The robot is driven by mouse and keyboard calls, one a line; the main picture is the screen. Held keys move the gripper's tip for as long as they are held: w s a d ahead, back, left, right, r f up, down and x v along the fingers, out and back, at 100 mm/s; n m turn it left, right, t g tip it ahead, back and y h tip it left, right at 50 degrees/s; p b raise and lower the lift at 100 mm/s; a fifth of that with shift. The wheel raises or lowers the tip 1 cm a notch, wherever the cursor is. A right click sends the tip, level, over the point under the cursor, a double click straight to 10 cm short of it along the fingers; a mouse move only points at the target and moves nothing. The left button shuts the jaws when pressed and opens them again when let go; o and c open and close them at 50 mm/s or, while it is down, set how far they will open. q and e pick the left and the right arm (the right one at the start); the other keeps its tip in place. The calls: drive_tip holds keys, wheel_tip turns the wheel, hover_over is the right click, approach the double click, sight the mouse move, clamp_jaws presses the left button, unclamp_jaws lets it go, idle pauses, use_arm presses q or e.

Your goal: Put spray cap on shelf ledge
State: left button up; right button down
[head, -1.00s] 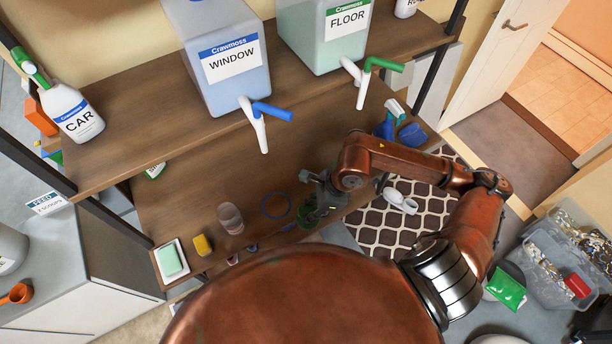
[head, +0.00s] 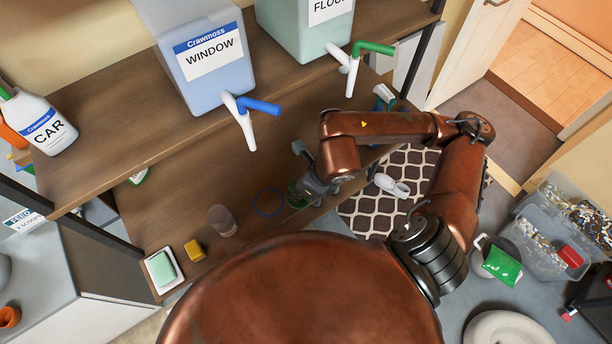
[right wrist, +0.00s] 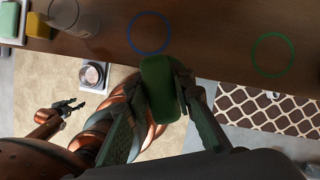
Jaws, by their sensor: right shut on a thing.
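My right gripper (head: 308,183) is shut on a dark green cap, which shows between the two fingers in the right wrist view (right wrist: 158,85). In the head view the gripper is at the front part of the lower wooden shelf (head: 180,215), just right of a blue ring (head: 270,202), and mostly covers the cap. The blue ring also shows in the right wrist view (right wrist: 150,33), with a green ring (right wrist: 272,54) to its right on the shelf. I cannot tell whether the cap touches the shelf. My left gripper (right wrist: 72,105) is off the shelf, low, and looks open and empty.
A clear cup (head: 222,221), a yellow sponge (head: 195,250) and a soap dish (head: 151,272) stand left on the lower shelf. The upper shelf holds the WINDOW jug (head: 205,65), FLOOR jug (head: 305,35) and CAR bottle (head: 40,125); taps hang over its edge.

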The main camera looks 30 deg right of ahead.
drive_tip(key=shift+w+d+f+b, duration=0.1)
drive_tip(key=shift+d+f+b, duration=0.15)
drive_tip(key=shift+b, duration=0.5)
drive_tip(key=w+d+f+p, duration=0.1)
drive_tip(key=w+d+f, duration=0.1)
drive_tip(key=w+f, duration=0.1)
drive_tip(key=w+d+f+p, duration=0.1)
drive_tip(key=w+d+f, duration=0.2)
drive_tip(key=f, duration=0.1)
drive_tip(key=w+d+f+p, duration=0.1)
drive_tip(key=w+d+f, duration=0.1)
drive_tip(key=w+f, duration=0.1)
drive_tip(key=shift+w+d+f, duration=0.1)
drive_tip(key=shift+d+f, duration=0.25)
drive_tip(key=shift+f, duration=0.45)
use_arm(q)
drive_tip(key=shift+r, duration=0.55)
drive_tip(key=shift+f, duration=0.1)
use_arm(e)
drive_tip(key=shift+f, duration=0.1)
drive_tip(key=c, duration=2.1)
unclamp_jaws()
drive_tip(key=shift+f, duration=0.1)
drive_tip(key=o, duration=0.4)
drive_tip(key=shift+o, duration=0.2)
